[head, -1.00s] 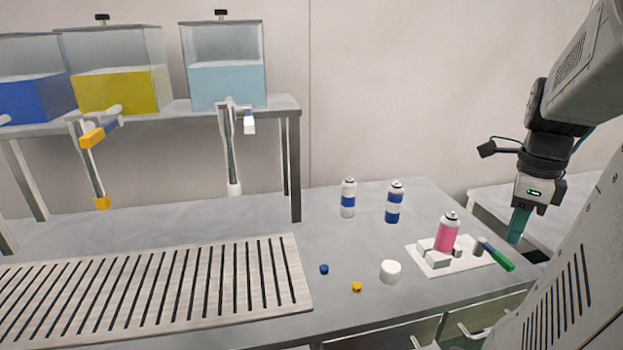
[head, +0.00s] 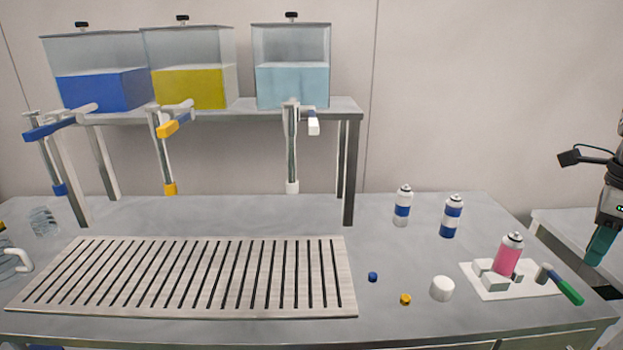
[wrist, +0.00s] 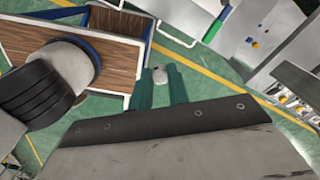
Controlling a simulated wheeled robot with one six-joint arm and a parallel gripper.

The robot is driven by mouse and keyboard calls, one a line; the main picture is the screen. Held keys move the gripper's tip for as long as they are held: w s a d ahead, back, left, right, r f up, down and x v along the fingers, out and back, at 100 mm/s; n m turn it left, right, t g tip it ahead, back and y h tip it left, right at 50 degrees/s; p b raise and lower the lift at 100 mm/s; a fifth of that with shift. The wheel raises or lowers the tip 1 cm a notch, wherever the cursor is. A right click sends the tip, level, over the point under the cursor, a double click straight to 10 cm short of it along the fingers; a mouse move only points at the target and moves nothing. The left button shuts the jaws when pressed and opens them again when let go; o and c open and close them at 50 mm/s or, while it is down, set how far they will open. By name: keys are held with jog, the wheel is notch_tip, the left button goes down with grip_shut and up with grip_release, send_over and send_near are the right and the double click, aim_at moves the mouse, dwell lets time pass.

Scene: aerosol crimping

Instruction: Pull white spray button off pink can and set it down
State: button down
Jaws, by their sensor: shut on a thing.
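The pink can (head: 508,256) stands upright among grey blocks on a white plate (head: 486,291) at the right of the table. Its top is grey metal, with no white button seen on it. My gripper (head: 598,252) hangs at the right edge of the head view, to the right of the can and apart from it. In the wrist view its teal fingers (wrist: 160,86) are shut on a small white piece, which looks like the white spray button (wrist: 160,74). Floor shows beneath it there.
A white cap (head: 442,289), a blue cap (head: 373,277) and an orange cap (head: 405,299) lie on the table. Two blue-and-white cans (head: 403,208) stand behind. A slatted grate (head: 190,310) covers the left, below tanks.

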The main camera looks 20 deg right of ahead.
jog(key=shift+r, duration=1.4)
